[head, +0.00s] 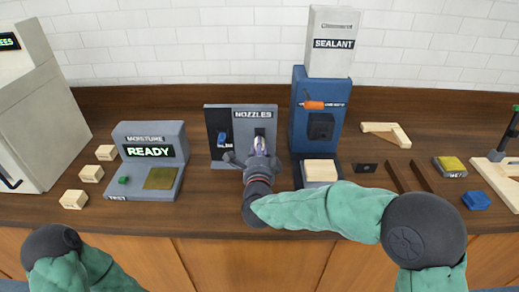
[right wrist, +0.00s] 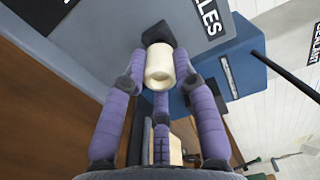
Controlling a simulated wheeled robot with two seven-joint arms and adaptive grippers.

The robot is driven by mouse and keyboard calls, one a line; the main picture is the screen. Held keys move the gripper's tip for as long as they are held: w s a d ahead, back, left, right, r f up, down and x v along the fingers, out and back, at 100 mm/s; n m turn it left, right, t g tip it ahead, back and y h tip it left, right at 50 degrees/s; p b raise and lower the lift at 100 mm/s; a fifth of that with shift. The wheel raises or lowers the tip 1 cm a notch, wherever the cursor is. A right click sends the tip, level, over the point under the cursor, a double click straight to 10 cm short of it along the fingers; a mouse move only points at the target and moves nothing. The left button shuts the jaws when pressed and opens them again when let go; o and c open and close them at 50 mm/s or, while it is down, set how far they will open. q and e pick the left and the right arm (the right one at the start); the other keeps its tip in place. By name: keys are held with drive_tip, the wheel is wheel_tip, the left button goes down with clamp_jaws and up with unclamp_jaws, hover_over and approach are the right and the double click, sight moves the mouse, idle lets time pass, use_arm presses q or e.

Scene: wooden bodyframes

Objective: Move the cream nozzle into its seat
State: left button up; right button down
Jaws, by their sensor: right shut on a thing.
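The cream nozzle (right wrist: 159,68) is a short pale cylinder with a round opening, held between the purple fingers of my right gripper (right wrist: 160,70) in the right wrist view. A dark block (right wrist: 159,33) on the grey rack face lies right behind it; I cannot tell whether they touch. In the head view my right gripper (head: 260,146) is at the right half of the grey NOZZLES rack (head: 255,114) and hides the nozzle. A blue nozzle (head: 222,139) sits on the rack's dark left panel. My left gripper is out of view; only part of that arm shows.
The blue SEALANT machine (head: 309,88) with an orange handle (head: 314,105) stands just right of the rack. A pale block (head: 320,171) sits at its foot. The MOISTURE unit (head: 150,148) reads READY at left, with several wooden blocks (head: 91,173) beside it.

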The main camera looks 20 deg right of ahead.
drive_tip(key=shift+b+x, duration=0.4)
drive_tip(key=shift+x, duration=0.85)
drive_tip(key=c, duration=0.9)
unclamp_jaws()
drive_tip(key=shift+s, duration=0.15)
drive_tip(key=v, duration=1.1)
drive_tip(key=shift+s, duration=0.35)
drive_tip(key=shift+a, duration=0.15)
